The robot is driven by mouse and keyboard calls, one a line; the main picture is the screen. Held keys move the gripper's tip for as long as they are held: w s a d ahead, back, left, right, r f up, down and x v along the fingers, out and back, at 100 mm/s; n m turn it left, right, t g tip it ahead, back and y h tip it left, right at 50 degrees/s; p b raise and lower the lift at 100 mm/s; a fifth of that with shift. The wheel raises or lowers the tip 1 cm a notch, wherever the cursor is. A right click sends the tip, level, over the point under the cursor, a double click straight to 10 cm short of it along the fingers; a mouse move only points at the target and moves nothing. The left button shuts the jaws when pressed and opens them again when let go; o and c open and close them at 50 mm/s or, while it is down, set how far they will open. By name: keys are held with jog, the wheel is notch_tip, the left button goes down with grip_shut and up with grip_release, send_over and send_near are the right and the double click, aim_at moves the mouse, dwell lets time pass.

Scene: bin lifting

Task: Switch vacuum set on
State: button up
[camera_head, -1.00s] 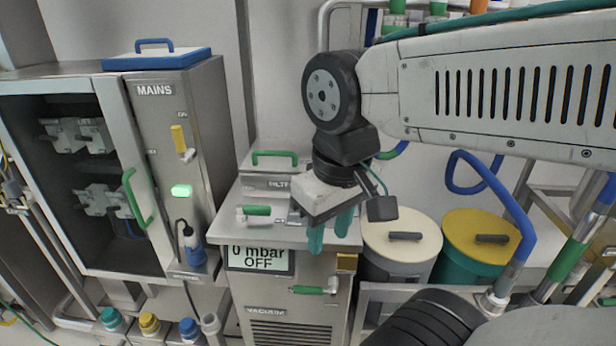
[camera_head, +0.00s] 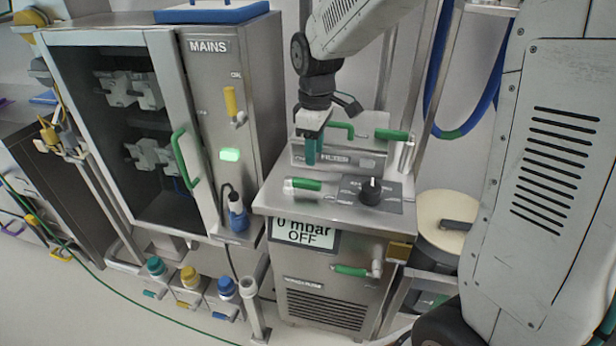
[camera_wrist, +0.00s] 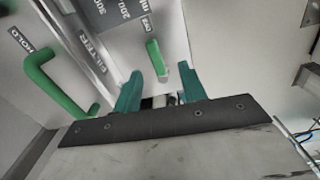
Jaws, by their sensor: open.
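The vacuum set is a steel cabinet (camera_head: 268,290) in the head view. Its display (camera_head: 305,233) reads "0 mbar OFF". On its top are a green-handled lever (camera_head: 303,184) at the left and a black knob (camera_head: 371,190) on a dark panel. Another green-handled valve (camera_head: 351,270) is on the front. My gripper (camera_head: 310,152) hangs over the cabinet top, in front of the filter box and above the lever. In the wrist view my teal fingers (camera_wrist: 160,92) are apart and empty. A green lever (camera_wrist: 156,60) shows ahead between them; I cannot tell any contact.
The filter box (camera_head: 320,158) has a green handle, with another green handle (camera_head: 391,135) at its right. The MAINS cabinet (camera_head: 208,80) stands left with a lit green lamp (camera_head: 230,155). A cream-lidded drum (camera_head: 437,208) stands right.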

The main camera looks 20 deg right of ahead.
aim_at(308, 181)
jog(key=w+f, duration=0.1)
jog(key=w+f+n, duration=0.1)
jog(key=f, duration=0.1)
jog(key=shift+w+a, duration=0.15)
jog(key=shift+a, duration=0.05)
notch_tip(308, 181, down, 7)
jog(key=shift+f, duration=0.1)
grip_shut()
